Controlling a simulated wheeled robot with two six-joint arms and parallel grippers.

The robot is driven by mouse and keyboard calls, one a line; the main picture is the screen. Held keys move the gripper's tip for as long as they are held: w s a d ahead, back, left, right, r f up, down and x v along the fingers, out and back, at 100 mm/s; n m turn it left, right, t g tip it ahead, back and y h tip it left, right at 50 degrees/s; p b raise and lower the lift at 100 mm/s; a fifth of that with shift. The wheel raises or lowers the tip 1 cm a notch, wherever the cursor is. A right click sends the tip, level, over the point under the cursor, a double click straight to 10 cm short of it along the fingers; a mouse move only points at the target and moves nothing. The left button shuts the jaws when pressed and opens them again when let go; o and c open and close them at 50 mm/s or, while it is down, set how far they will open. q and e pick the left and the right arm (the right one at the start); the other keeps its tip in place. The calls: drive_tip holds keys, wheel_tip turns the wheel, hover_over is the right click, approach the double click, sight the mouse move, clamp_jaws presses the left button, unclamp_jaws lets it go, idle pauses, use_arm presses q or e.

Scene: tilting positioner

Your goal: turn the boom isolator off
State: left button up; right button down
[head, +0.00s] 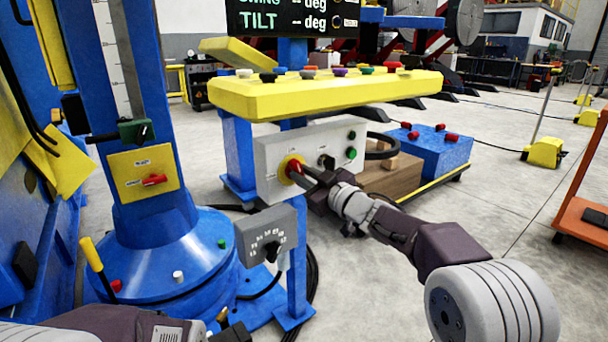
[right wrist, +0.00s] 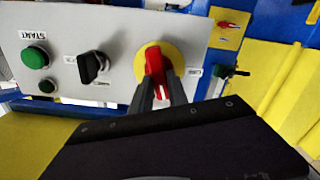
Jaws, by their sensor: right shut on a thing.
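A red rotary handle (head: 295,167) sits on a yellow disc on the left part of a grey panel (head: 268,160). My right gripper (head: 303,176) is shut on this handle. In the right wrist view the red handle (right wrist: 156,72) stands between the two fingertips, its long side upright in that picture. A second red handle (head: 154,180) sits on a yellow plate on the blue column, lying nearly level, with nothing touching it. I cannot read which label says boom isolator. My left arm is low at the bottom left; its gripper (head: 234,332) is cut off and unclear.
The grey panel also has a black selector (right wrist: 90,67) and green buttons (right wrist: 35,57). A yellow console (head: 330,92) with coloured knobs overhangs the panel. A small grey box (head: 262,240) with a black knob stands below.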

drive_tip(key=shift+s+a+f+n+b, duration=0.15)
drive_tip(key=shift+n+b, duration=0.5)
drive_tip(key=shift+n, duration=1.7)
drive_tip(key=shift+w+f+n+b, duration=0.15)
drive_tip(key=shift+n+b, duration=0.45)
drive_tip(key=shift+n, duration=1.7)
drive_tip(key=shift+s+a+f+n+b, duration=0.15)
drive_tip(key=shift+n+b, duration=0.5)
drive_tip(key=shift+n, duration=1.7)
drive_tip(key=c, duration=1.3)
unclamp_jaws()
drive_tip(key=shift+d, duration=0.1)
drive_tip(key=p+v, duration=0.2)
drive_tip(key=v, duration=0.7)
